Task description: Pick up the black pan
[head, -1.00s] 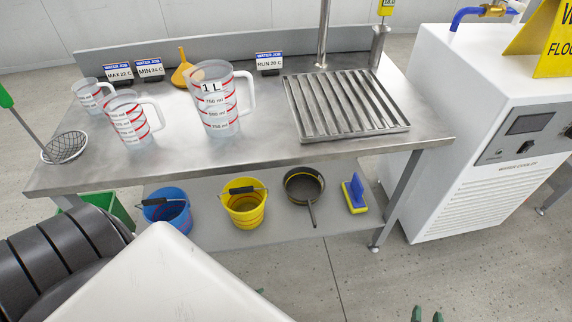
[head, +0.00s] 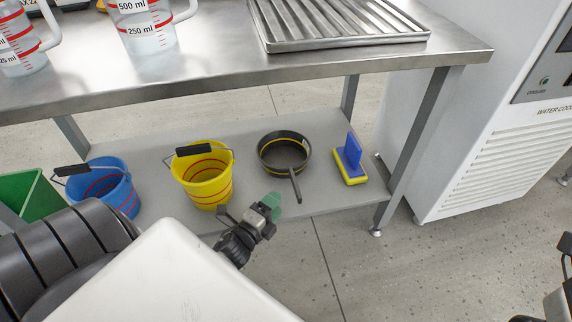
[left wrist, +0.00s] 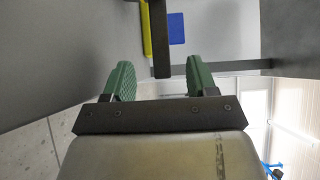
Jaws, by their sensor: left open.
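The black pan (head: 283,150) has a yellow band and sits on the grey lower shelf under the steel table. Its handle (head: 296,186) points toward me. My left gripper (head: 268,207) is open, near and left of the handle's end in the head view. In the left wrist view, a dark bar (left wrist: 160,35), apparently the handle, shows between the two green fingers (left wrist: 158,64); I cannot tell how near it is. The pan's bowl is out of that view. Dark parts at the head view's right edge (head: 566,246) look like my right gripper; its fingertips are hidden.
A yellow bucket (head: 203,175) and a blue bucket (head: 103,187) stand left of the pan. A blue and yellow brush (head: 350,165) lies to its right. The tabletop edge (head: 250,76) overhangs the shelf. A table leg (head: 411,145) and the white water cooler (head: 490,130) are right.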

